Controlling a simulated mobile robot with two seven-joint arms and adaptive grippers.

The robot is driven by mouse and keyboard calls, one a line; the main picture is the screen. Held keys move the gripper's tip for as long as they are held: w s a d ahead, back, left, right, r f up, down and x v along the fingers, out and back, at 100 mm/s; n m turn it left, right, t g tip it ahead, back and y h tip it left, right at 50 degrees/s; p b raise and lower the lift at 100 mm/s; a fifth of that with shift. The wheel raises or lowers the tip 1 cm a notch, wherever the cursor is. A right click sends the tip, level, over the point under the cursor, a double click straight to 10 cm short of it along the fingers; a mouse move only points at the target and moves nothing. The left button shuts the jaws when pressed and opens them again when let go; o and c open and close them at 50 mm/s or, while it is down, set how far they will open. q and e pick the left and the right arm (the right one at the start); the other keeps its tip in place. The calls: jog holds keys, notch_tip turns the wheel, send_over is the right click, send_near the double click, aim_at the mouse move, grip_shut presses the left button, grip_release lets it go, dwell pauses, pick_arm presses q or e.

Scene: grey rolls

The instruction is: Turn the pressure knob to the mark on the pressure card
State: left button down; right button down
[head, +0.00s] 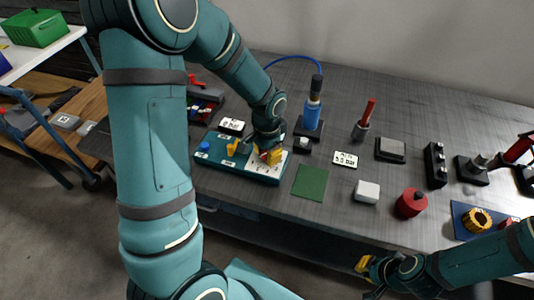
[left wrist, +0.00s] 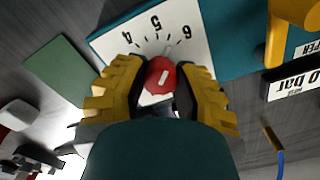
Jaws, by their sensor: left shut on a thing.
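My left gripper (head: 268,153) is down at the teal panel (head: 258,171) and shut on a red knob. In the left wrist view the red knob (left wrist: 161,77) sits between the two yellow fingers. A white dial (left wrist: 112,42) around it shows 4, 5 and 6. The latter seems to show in the wrist view, ending in "0 bar" (left wrist: 295,80). My right gripper (head: 365,265) hangs off the table's front edge, its opening unclear.
A yellow lever (head: 232,148) and a blue button (head: 204,146) are on the panel. A green square (head: 310,182) lies to its right. A blue cylinder (head: 312,115) stands behind. A white block (head: 367,192) and red cylinder (head: 411,202) stand further right.

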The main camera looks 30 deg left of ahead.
pick_arm(q)
jog(key=shift+n, duration=0.5)
jog(key=c, duration=0.7)
grip_release()
jog(key=shift+o, duration=0.2)
notch_tip(320, 180, up, 12)
